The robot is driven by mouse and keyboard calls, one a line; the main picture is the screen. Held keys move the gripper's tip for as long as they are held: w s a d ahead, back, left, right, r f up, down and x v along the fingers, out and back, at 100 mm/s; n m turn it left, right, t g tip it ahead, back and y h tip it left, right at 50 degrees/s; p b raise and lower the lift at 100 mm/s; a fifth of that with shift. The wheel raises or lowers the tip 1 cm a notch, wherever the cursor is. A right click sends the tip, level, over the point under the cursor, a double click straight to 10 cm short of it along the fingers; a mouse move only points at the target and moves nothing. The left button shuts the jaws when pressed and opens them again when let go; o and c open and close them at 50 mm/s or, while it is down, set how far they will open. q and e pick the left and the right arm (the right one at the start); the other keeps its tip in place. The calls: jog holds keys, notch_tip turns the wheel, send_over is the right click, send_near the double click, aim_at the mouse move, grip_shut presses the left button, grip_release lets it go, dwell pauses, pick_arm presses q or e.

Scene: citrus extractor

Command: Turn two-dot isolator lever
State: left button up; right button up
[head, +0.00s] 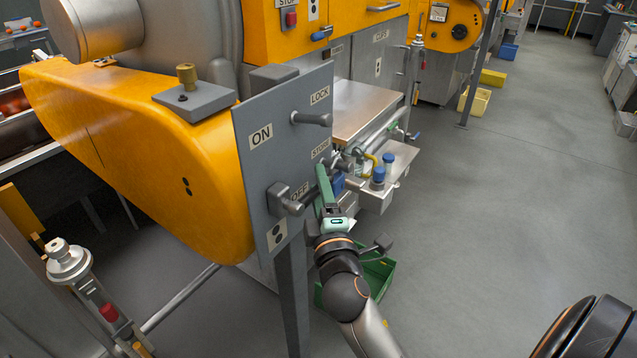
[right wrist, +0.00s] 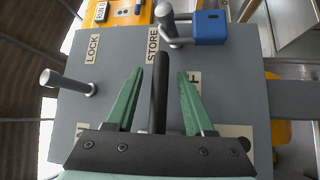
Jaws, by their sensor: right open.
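The grey isolator panel (head: 250,165) is marked ON, LOCK, STORE and OFF. A two-dot plate (head: 277,237) is at its lower edge. The lever's grey hub (head: 279,197) is near the OFF label. My right gripper (head: 323,180) is at the panel's right side. In the right wrist view its green fingers are open, with a dark lever bar (right wrist: 160,88) between them. Gaps show on both sides of the bar. The gripper's palm hides the bar's lower end. My left gripper is not in view.
A peg (head: 312,119) juts out by LOCK. A blue padlock (right wrist: 208,27) hangs at the STORE peg (right wrist: 168,22). A small metal shelf with blue-capped bottles (head: 378,176) stands just right of my gripper, and a green crate (head: 381,279) is below. Open floor lies to the right.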

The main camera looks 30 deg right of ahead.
grip_shut()
dwell(0.4)
dwell(1.0)
